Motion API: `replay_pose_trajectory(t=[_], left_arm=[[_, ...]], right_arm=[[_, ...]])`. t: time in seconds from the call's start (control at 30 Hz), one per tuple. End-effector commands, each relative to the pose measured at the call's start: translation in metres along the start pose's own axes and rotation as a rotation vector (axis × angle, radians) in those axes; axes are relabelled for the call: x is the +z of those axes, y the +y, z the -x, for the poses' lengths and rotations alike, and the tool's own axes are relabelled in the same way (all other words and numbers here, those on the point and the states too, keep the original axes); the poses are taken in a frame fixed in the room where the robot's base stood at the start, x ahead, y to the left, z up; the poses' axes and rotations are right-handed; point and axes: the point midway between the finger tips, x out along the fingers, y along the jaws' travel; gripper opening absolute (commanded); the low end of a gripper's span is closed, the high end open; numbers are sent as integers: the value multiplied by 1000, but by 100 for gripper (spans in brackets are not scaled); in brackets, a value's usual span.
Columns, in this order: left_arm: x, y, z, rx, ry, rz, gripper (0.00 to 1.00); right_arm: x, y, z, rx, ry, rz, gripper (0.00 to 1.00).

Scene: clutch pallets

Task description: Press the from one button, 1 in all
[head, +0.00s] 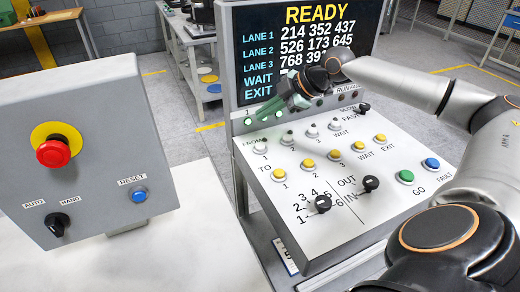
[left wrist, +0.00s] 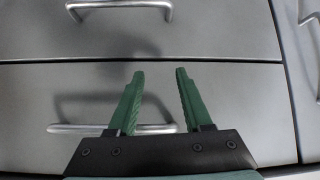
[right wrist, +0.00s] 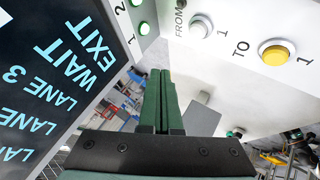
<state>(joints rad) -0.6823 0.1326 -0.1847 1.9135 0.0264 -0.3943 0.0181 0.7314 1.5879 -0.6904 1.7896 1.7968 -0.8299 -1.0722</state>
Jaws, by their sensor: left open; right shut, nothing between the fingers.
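The from one button (head: 260,149) is the white round button at the left end of the FROM row on the sloped panel. It also shows in the right wrist view (right wrist: 199,27), unobstructed. My right gripper (head: 247,120) is shut and empty, above and behind that button, in front of the display's lower left part. In the right wrist view its closed green fingers (right wrist: 160,74) appear apart from the button. My left gripper (left wrist: 159,73) is open and empty in front of grey drawers, and it is out of the head view.
The display (head: 295,40) reads READY over three lanes. Yellow TO buttons (head: 279,174), black knobs (head: 322,203), a green GO button (head: 405,176) and a blue FAULT button (head: 431,163) share the panel. A grey box with a red emergency stop (head: 53,152) stands left. Drawer handles (left wrist: 110,129) face my left gripper.

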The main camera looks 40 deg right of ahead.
Motion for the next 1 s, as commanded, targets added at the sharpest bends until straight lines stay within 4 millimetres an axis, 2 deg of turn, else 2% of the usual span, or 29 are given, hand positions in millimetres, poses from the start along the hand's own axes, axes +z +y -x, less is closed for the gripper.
replay_pose_trajectory(t=[0.03, 0.2, 0.4, 1.0], left_arm=[[10, -1, -9, 0, 1, 0, 50], [27, -2, -26, -1, 2, 0, 50], [37, -3, -37, -1, 3, 1, 50], [38, -3, -38, -1, 5, 1, 50]], right_arm=[[7, -7, -10, 0, 0, 1, 0], [20, -20, -28, 0, 0, 1, 0], [31, -31, -42, 0, 0, 0, 0], [34, -34, -46, 0, 0, 0, 0]])
